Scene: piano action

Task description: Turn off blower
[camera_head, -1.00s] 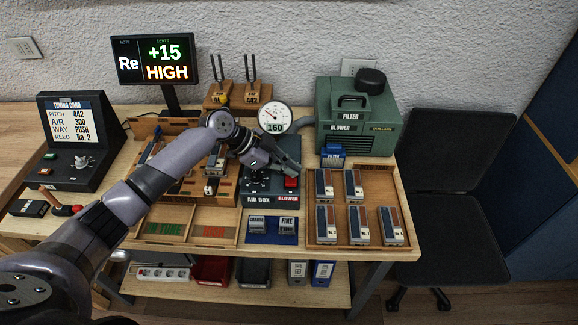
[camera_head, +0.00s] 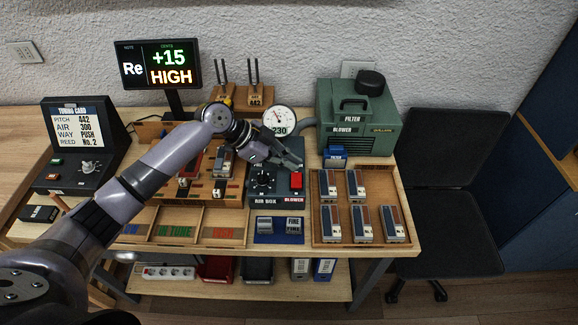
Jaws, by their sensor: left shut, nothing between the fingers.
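The air box (camera_head: 264,201) is a dark control panel on the bench, with a black knob (camera_head: 263,180) and a red blower switch (camera_head: 296,181) at its right side, above the BLOWER label. My left gripper (camera_head: 297,166) is shut and empty, its tips just behind and above the red switch. I cannot tell whether they touch it. The green blower unit (camera_head: 338,115) stands at the back right of the bench. A round gauge (camera_head: 279,121) behind the gripper reads 230. My right gripper is not in view.
A wooden tray (camera_head: 318,239) of several reed blocks lies right of the air box. A blue tray (camera_head: 262,239) lies in front. The display (camera_head: 157,63) reads Re, +15, HIGH. A tuning card stand (camera_head: 80,120) is at left. A dark chair (camera_head: 446,190) stands right.

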